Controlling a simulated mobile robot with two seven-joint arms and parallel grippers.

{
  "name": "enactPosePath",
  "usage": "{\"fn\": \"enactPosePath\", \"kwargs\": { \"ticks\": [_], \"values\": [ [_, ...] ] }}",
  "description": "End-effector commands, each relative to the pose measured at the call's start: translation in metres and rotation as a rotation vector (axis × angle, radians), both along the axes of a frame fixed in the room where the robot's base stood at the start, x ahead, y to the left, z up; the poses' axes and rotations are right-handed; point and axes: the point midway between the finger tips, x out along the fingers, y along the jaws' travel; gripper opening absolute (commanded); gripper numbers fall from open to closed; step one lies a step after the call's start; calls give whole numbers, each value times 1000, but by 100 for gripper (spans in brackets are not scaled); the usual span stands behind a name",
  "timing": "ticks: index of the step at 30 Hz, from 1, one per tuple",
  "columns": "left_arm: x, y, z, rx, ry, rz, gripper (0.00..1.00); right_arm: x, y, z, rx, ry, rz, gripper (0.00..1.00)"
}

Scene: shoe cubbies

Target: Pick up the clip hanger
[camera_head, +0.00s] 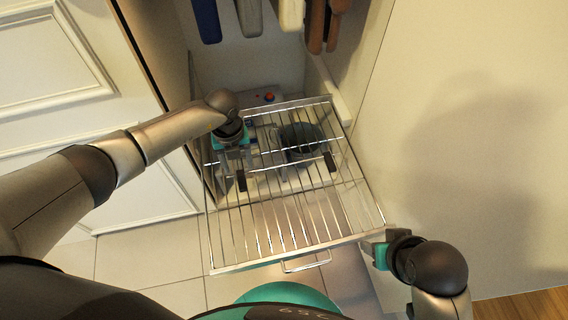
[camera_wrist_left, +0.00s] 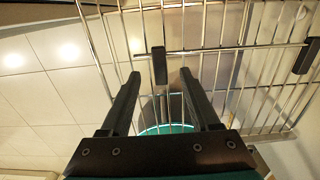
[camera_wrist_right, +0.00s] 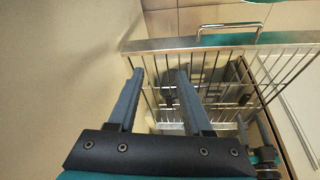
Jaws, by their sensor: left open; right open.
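What looks like the clip hanger, a thin metal bar with two dark clips, lies on the wire rack (camera_head: 232,268). Its left clip (camera_head: 241,181) and right clip (camera_head: 330,162) show in the head view. In the left wrist view one clip (camera_wrist_left: 159,66) appears between my open fingertips, and the other clip (camera_wrist_left: 306,56) is at the right edge. Its hook is not clear. My left gripper (camera_head: 234,162) is open over the rack's left side, close to the left clip; contact cannot be told. My right gripper (camera_head: 372,250) is open and empty beside the rack's front right corner.
The pulled-out rack has a front handle (camera_head: 306,264). A dark round object (camera_head: 300,140) shows beneath its wires. Garments (camera_head: 290,14) hang above at the back. A cabinet wall (camera_head: 470,130) stands close on the right, a panelled door (camera_head: 55,60) on the left.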

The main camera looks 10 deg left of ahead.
Motion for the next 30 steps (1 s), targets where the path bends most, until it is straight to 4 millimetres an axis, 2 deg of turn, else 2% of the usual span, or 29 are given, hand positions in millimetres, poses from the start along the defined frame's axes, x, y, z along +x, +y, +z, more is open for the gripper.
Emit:
{"fn": "enactPosePath", "kwargs": {
  "ticks": [8, 21, 30],
  "values": [
    [-2, 0, -18, 1, 1, 0, 62, -2, 0, 22, 5, -37, -1, 50],
    [-4, 0, -42, 0, 0, -1, 62, 30, 34, 15, 108, -283, 53, 50],
    [-4, -1, -51, 0, 0, -1, 62, 42, 49, 16, 159, -396, 71, 50]
  ]
}}
